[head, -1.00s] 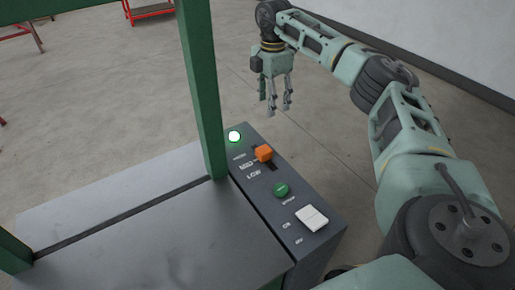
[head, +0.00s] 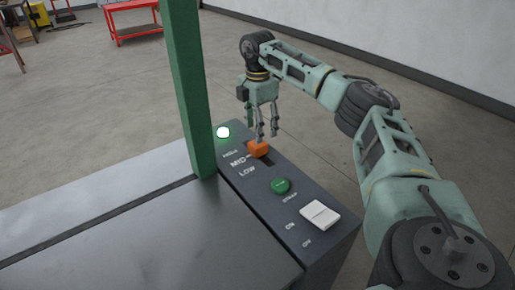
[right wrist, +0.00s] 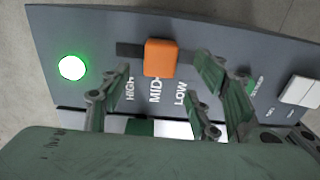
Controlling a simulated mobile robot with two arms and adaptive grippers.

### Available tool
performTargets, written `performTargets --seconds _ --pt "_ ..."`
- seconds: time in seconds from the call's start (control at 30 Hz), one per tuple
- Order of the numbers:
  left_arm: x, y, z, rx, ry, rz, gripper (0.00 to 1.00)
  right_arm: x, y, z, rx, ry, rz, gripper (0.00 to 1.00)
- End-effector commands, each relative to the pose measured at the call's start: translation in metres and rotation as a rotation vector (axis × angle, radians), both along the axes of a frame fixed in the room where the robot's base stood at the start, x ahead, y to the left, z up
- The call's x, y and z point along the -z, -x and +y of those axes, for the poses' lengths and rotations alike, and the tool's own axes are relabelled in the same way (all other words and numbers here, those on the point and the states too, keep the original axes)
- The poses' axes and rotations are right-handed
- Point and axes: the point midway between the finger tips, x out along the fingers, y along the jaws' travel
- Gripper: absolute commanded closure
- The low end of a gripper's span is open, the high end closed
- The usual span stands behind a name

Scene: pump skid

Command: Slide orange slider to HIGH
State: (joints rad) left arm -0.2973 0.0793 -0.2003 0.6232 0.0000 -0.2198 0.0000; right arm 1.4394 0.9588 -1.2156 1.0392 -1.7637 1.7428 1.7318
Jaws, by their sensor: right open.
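The orange slider (head: 258,149) sits in a dark slot on the grey control panel (head: 318,243). In the right wrist view the slider (right wrist: 160,58) lines up with the MID label, between the HIGH and LOW labels. My right gripper (head: 263,132) is open just above the slider, fingers pointing down. In the right wrist view the right gripper (right wrist: 164,64) has fingers to either side of the slider, with gaps; I cannot tell whether any finger touches it. My left gripper is not in view.
A lit green-white lamp (head: 222,132) is beyond the slider. A green button (head: 281,186) and a white rocker switch (head: 320,214) are nearer. A green post (head: 190,90) rises just left of the panel. The floor to the right is clear.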

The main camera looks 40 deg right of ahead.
Motion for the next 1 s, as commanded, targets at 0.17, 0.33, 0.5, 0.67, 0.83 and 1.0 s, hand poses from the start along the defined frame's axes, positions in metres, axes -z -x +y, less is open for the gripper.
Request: performTargets --seconds 0.17,0.33,0.5,0.67,0.83,1.0 --pt "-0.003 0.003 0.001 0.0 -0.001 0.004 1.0 0.029 0.001 0.0 0.001 0.0 0.005 0.44" --pt "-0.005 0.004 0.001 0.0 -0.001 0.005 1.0 0.054 0.001 0.0 0.001 0.0 0.004 0.44" --pt "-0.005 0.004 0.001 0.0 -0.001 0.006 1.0 0.066 0.001 0.0 0.0 -0.001 0.001 0.44" --pt "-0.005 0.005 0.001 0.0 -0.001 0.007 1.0 0.068 0.001 0.0 0.0 0.0 0.001 0.44" --pt "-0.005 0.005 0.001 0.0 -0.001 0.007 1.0 0.068 0.001 0.0 0.0 0.0 0.001 0.48" --pt "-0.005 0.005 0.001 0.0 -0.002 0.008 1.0 0.068 0.001 0.0 0.0 0.0 0.001 0.63"
